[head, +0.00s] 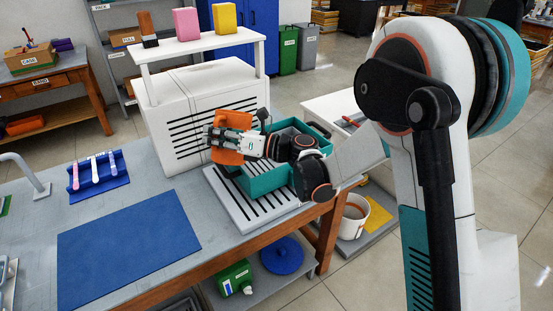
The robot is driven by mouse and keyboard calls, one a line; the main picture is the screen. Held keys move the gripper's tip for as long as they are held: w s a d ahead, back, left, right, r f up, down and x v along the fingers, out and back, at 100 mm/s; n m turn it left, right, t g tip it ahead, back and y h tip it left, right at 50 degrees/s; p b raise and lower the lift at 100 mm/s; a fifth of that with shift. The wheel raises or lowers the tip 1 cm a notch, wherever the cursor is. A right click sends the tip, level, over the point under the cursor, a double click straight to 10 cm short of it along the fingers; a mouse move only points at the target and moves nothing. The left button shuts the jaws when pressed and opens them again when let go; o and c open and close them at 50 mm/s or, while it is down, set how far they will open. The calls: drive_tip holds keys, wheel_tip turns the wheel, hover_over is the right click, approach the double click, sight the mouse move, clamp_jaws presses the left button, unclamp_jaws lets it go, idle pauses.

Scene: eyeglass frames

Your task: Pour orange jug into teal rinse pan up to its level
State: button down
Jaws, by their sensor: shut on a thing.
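The orange jug (226,156) is in my gripper (230,139), just in front of the white slotted cabinet. My gripper is shut on the jug, and the fingers cover part of it. The jug looks tilted, but its mouth and contents cannot be made out. The teal rinse pan (262,184) sits on a grey slatted drain board at the table's right end. The jug is at the pan's left side, above the board. My arm hides part of the pan, and its liquid and level mark do not show.
A blue mat (128,236) lies flat at left. A blue rack (98,172) holds several slim items behind it. A white bucket (354,215) stands below at right.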

drive_tip(key=shift+r, duration=0.1)
drive_tip(key=shift+w+r+m, duration=0.1)
drive_tip(key=shift+r+m, duration=0.2)
drive_tip(key=shift+m, duration=0.2)
drive_tip(key=shift+r, duration=0.1)
drive_tip(key=shift+w+d+r+m, duration=0.1)
drive_tip(key=shift+w+r+m, duration=0.15)
drive_tip(key=shift+m, duration=0.25)
idle(0.6)
drive_tip(key=shift+w+d+r+m, duration=0.15)
drive_tip(key=shift+r+m, duration=0.1)
drive_tip(key=shift+m, duration=0.35)
drive_tip(key=shift+w, duration=0.1)
